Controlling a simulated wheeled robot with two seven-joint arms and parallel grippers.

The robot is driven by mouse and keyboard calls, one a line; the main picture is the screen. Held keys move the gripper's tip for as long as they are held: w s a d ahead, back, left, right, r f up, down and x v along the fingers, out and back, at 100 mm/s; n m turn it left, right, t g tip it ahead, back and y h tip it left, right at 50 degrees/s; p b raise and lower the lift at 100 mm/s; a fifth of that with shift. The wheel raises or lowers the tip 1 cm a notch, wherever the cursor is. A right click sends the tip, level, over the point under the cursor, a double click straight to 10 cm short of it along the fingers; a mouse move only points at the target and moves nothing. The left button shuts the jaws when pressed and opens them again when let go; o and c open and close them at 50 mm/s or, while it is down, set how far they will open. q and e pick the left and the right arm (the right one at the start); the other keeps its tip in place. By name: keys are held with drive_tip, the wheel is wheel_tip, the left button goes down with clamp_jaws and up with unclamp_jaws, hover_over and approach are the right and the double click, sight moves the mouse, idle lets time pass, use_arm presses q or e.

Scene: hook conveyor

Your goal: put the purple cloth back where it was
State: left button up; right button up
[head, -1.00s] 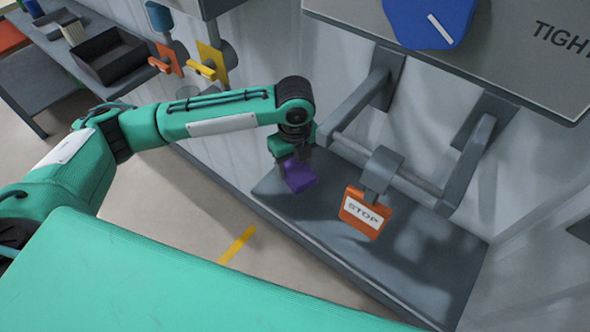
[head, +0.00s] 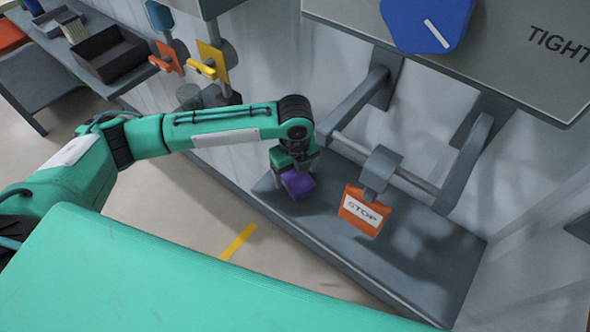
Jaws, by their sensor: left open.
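The purple cloth (head: 298,184) is a small folded block at the left end of the grey shelf (head: 405,262) below the roller bar. My left gripper (head: 297,170) is directly above the cloth, pointing down, with its fingers at either side of it. The jaws are open. Whether the fingers touch the cloth is too small to tell. My right gripper is not in view.
An orange STOP tag (head: 362,212) hangs from a grey bracket to the right of the cloth. A blue knob (head: 428,22) sits on the panel above. A dark tray (head: 108,54) and orange and yellow valve handles are at upper left.

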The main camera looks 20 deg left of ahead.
sight(295, 175)
use_arm(q)
drive_tip(key=shift+r, duration=0.3)
wheel_tip(295, 175, up, 12)
drive_tip(key=b, duration=0.2)
drive_tip(key=shift+f, duration=0.25)
